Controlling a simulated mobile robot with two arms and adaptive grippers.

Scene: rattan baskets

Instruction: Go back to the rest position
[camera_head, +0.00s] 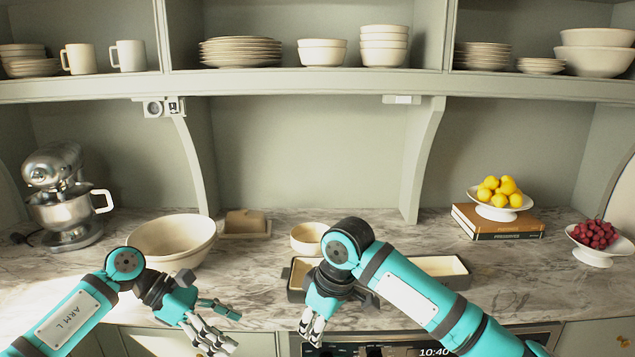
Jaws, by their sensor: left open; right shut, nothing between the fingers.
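My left gripper (215,325) hangs in front of the counter's front edge, below the large cream bowl. Its fingers are spread apart and empty. My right gripper (312,328) points down at the counter's front edge, in front of a dark-edged cream tray (440,266). Its fingers are closed together with nothing between them. My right arm hides the middle of the tray. The two grippers are apart from each other, with a small gap between them.
The marble counter (530,285) holds a large cream bowl (172,240), a butter dish (245,224), a small bowl (309,238), a stand mixer (62,200), lemons (497,186) on books (497,222) and red fruit (594,234). Crockery fills the shelf (280,84) above. The counter's right part is mostly clear.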

